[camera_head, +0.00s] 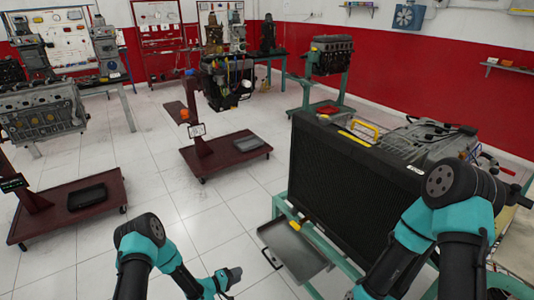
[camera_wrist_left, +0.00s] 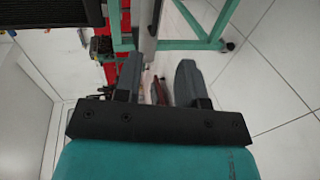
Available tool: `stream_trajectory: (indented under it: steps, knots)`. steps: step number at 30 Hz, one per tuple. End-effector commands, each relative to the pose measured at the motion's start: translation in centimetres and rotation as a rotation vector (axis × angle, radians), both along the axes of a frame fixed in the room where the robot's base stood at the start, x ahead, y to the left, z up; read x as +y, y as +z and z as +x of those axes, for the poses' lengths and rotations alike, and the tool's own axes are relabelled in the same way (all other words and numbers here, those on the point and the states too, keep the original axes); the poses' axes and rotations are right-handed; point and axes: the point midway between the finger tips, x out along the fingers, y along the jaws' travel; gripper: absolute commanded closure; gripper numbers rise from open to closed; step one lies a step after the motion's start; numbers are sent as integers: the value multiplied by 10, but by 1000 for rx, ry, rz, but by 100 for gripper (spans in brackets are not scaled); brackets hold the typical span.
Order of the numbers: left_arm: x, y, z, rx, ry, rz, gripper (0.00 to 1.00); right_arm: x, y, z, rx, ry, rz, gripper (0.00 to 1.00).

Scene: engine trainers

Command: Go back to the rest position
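My left arm comes in at the bottom left of the head view, with the left gripper (camera_head: 231,279) low over the white floor, left of the grey tray. In the left wrist view the two dark fingers of the left gripper (camera_wrist_left: 160,78) stand apart with nothing held between them. My right arm (camera_head: 466,192) is at the lower right in front of the engine stand. Its gripper is not visible.
A large black radiator (camera_head: 345,185) and an engine (camera_head: 428,142) sit on a teal stand at the right. A grey tray (camera_head: 292,251) juts out from that stand near my left gripper. Dark red engine stands (camera_head: 228,154) stand further back. White floor (camera_head: 200,215) is clear between.

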Motion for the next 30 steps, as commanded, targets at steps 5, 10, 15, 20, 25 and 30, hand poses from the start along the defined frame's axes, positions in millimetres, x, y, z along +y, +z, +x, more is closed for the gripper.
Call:
stream_trajectory:
  steps: [5,10,15,20,25,30]
  knots:
    - [10,14,-10,23,10,186,63,0,0,0,0,0,0,57]
    - [26,35,-45,92,-27,452,63,0,0,0,0,0,0,57]
    - [40,64,-104,196,-136,682,63,0,0,0,0,0,0,57]
    - [48,99,-173,305,-285,830,63,0,0,0,0,0,0,57]
    - [51,128,-228,384,-411,895,63,0,0,0,0,0,0,57]
    - [51,136,-243,405,-447,906,63,0,0,0,0,0,0,57]
